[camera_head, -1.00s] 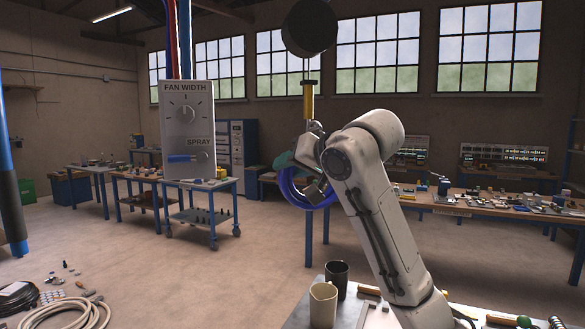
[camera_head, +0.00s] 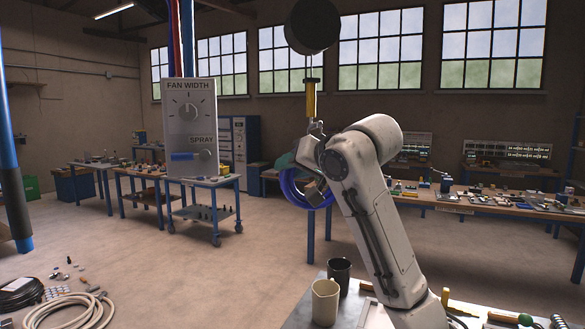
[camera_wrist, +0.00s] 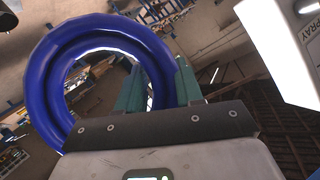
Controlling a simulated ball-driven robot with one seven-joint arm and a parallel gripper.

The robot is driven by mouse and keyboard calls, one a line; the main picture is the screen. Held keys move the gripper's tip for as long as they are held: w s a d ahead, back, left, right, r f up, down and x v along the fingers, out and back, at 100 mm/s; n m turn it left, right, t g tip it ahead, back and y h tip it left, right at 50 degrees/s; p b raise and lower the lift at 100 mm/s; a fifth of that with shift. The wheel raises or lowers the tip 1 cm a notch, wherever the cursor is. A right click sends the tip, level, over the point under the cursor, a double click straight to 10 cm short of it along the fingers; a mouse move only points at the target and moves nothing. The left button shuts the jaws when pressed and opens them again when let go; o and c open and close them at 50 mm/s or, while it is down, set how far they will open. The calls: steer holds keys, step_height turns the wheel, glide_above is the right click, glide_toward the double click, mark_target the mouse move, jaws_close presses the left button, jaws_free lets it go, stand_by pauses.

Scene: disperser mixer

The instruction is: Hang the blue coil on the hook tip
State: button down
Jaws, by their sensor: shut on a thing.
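The blue coil (camera_head: 289,190) is a thick ring held in the air at mid-picture in the head view. It fills the left of the wrist view (camera_wrist: 50,75) as an open ring. My gripper (camera_wrist: 160,88) is shut on the coil's right side, with its teal fingers on either side of the ring. In the head view my gripper (camera_head: 314,190) is partly hidden by my arm. A small metal hook (camera_head: 316,127) hangs under a yellow cylinder (camera_head: 310,99), above the coil. The coil appears apart from the hook; its exact tip is too small to tell.
A grey control box (camera_head: 191,125) hangs to the left. A beige mug (camera_head: 325,302) and a dark mug (camera_head: 340,275) stand on the near bench below.

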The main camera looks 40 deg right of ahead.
steer(key=c, duration=0.6)
jaws_free()
steer(key=shift+c, duration=0.2)
steer(key=shift+f, duration=0.2)
steer(key=b+v, duration=0.2)
steer(key=v, duration=0.8)
steer(key=shift+s+r, duration=0.3)
steer(key=shift+f, duration=0.1)
